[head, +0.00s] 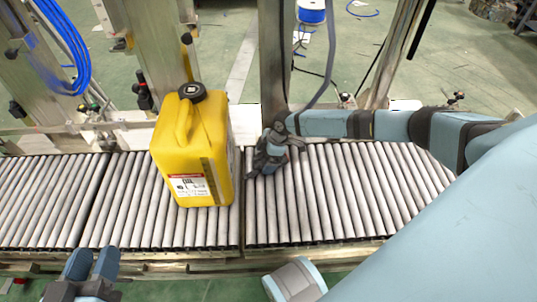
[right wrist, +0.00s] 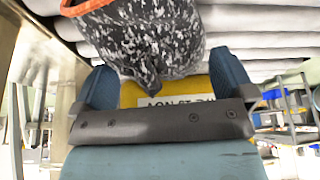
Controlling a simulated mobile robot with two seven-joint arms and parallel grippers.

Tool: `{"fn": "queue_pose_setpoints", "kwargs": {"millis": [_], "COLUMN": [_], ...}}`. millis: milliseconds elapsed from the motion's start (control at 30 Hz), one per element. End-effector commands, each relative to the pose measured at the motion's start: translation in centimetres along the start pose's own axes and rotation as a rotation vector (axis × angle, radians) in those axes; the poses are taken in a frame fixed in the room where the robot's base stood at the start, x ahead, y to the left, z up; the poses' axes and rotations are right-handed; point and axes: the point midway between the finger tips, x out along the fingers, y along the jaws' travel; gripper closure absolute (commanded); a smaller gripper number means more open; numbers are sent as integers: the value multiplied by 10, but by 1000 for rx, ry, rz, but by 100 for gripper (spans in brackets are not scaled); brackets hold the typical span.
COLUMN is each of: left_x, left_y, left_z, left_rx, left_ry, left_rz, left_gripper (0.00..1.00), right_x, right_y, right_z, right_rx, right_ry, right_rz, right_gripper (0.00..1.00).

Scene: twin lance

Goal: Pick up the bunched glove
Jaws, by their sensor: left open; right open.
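The bunched glove (right wrist: 150,40), speckled black and grey with an orange cuff edge, shows at the top of the right wrist view. It lies between the two blue fingers of my right gripper (right wrist: 166,72), which is open. I cannot tell whether the fingers touch it. In the head view my right gripper (head: 270,155) is over the roller conveyor, close to the right side of the yellow canister; I cannot make out the glove there. My left gripper (head: 92,262) is open and empty at the bottom left, in front of the conveyor.
A yellow canister (head: 200,150) with a black cap stands upright on the roller conveyor (head: 330,205). Metal posts (head: 273,60) rise behind the rollers. Rollers left of the canister and right of my right gripper are clear.

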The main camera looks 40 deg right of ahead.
Motion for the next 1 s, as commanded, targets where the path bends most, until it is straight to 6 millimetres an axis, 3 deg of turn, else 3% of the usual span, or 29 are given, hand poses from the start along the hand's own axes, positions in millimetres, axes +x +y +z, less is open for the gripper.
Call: {"fn": "queue_pose_setpoints", "kwargs": {"millis": [300,433,767,1000], "left_x": [1,1,0,-1], "left_y": [-1,-1,-1,3], "left_z": [-1,-1,-2,-10], "left_rx": [16,15,13,-13], "left_ry": [7,7,7,0], "left_rz": [0,0,0,3], "left_gripper": [57,57,57,57], "right_x": [5,5,3,-21], "right_y": [0,0,0,1], "right_z": [0,0,-1,-10], "right_rx": [0,0,0,0], "right_ry": [-1,-1,0,0], "right_rz": [1,1,1,3], "right_gripper": [2,32,32,32]}}
